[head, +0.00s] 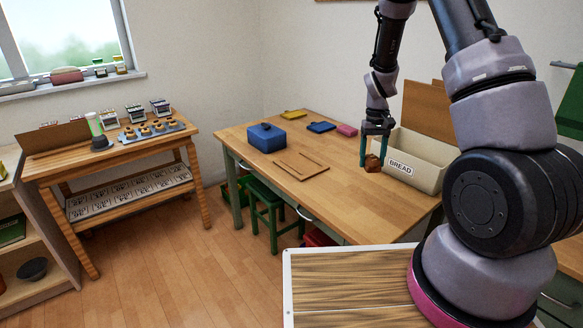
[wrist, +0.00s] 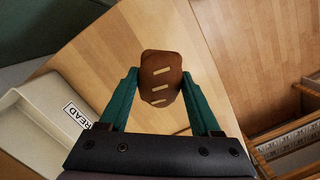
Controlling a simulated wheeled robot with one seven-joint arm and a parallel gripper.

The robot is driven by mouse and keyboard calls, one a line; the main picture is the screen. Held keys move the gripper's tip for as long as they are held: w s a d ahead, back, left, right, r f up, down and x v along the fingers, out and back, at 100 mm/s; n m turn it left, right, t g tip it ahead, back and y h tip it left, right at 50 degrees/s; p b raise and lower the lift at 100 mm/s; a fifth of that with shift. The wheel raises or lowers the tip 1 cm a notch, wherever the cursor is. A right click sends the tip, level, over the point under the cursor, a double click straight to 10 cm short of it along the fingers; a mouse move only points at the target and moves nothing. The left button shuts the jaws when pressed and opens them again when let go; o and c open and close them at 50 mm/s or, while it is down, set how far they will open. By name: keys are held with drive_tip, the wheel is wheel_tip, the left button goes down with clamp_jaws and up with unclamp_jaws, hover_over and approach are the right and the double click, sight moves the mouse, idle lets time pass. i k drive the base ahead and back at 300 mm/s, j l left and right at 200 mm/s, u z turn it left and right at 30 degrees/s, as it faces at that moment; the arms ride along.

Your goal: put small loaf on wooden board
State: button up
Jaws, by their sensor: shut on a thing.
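The small loaf (wrist: 161,78) is brown with pale slashes on top. My gripper (head: 375,150) is shut on the loaf, which shows between the teal fingers in the wrist view. In the head view the loaf (head: 373,163) is beside the bread bin, over the table. I cannot tell how far it is above the tabletop. The wooden board (head: 300,166) lies flat on the table to the left of my gripper, with dark lines along two sides. Its top is bare.
The cream bread bin (head: 424,178), marked BREAD, stands open just right of my gripper. A blue box (head: 266,138) stands behind and left of the board. Blue, pink and yellow items lie along the table's back. The tabletop (head: 345,200) between bin and board is clear.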

sight(301, 163)
drive_tip(key=j+z, duration=0.35)
drive_tip(key=j, duration=1.15)
drive_tip(key=i+j+z, duration=0.25)
drive_tip(key=i+j, duration=0.35)
drive_tip(key=i, duration=0.2)
